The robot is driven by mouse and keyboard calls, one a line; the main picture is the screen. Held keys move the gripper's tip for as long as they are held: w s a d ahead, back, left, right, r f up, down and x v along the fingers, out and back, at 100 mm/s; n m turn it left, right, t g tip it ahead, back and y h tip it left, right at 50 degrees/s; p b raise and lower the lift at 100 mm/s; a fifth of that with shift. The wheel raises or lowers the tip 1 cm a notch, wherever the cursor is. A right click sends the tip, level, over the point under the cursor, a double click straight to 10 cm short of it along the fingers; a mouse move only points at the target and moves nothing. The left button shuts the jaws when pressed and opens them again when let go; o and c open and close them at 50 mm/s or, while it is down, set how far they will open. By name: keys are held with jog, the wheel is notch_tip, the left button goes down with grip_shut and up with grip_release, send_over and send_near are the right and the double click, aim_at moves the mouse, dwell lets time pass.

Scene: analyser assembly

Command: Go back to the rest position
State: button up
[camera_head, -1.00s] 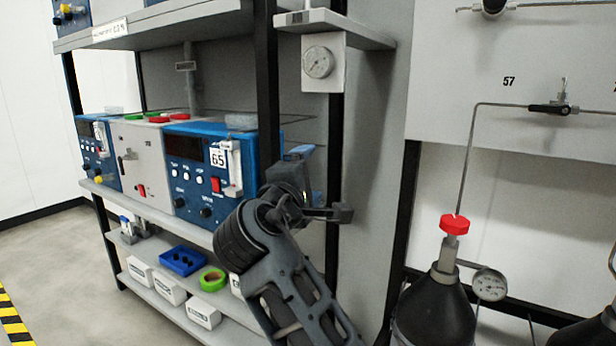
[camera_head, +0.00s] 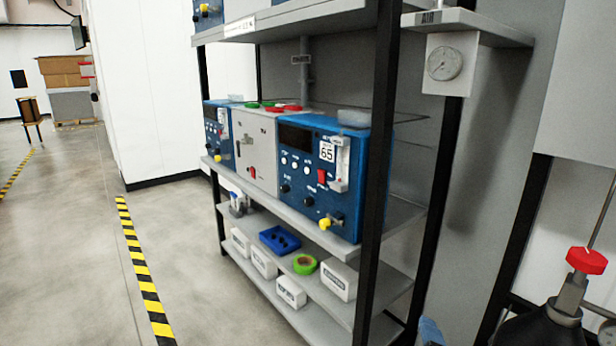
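My gripper is not recognisable in the head view, and my arm no longer shows across the shelf. A small blue piece (camera_head: 430,332) pokes in at the bottom edge; I cannot tell what it belongs to. The blue analyser marked 65 (camera_head: 300,185) stands on the middle shelf, with a red switch, black knobs and a yellow-tipped fitting (camera_head: 326,223) at its lower front. A grey unit (camera_head: 254,150) and another blue analyser (camera_head: 217,135) stand to its left.
The shelf rack (camera_head: 372,200) has dark posts. Its lower shelf holds white boxes (camera_head: 291,292), a blue tray (camera_head: 280,240) and green tape (camera_head: 305,264). A gas cylinder with a red cap (camera_head: 587,260) stands at right. The floor left of the rack is clear, with a striped line (camera_head: 145,280).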

jog(key=s+f+m+y+p, duration=0.2)
jog(key=s+f+m+y, duration=0.15)
jog(key=s, duration=1.65)
jog(key=s+d+r+m, duration=0.2)
jog(key=s+r+m, duration=0.2)
jog(key=s, duration=0.5)
jog(key=s+d+r+m+p, duration=0.1)
jog(key=s+r+m, duration=0.3)
jog(key=s, duration=0.6)
notch_tip(320, 180, up, 2)
jog(key=shift+d+r+p, duration=0.1)
jog(key=shift+d+p, duration=0.2)
jog(key=shift+d, duration=0.4)
